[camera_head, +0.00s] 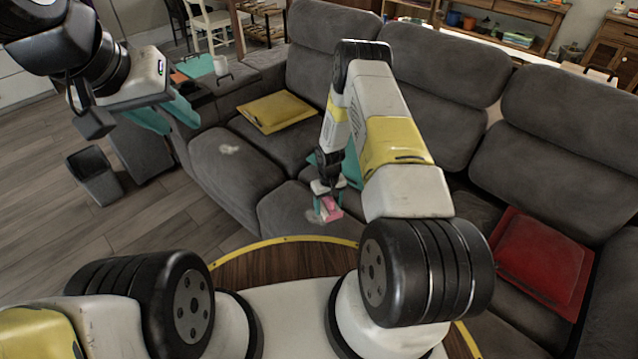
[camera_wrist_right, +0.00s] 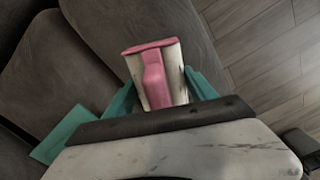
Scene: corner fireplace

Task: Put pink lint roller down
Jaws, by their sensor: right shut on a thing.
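The pink lint roller (camera_head: 330,208), pink and white, is held at my right gripper (camera_head: 328,200) over the front of the grey sofa's seat. In the right wrist view the lint roller (camera_wrist_right: 155,75) sits between the teal fingers of the right gripper (camera_wrist_right: 155,92), with its pink end pointing away from the palm. I cannot tell whether it touches the seat. My left gripper (camera_head: 167,112) is at the upper left, its teal fingers apart and nothing seen between them.
The grey sofa (camera_head: 440,60) fills the middle and right. A yellow cushion (camera_head: 275,112) and a red cushion (camera_head: 540,258) lie on its seats. A white mug (camera_head: 220,66) stands on the sofa's console. A dark bin (camera_head: 93,175) stands on the wooden floor at left.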

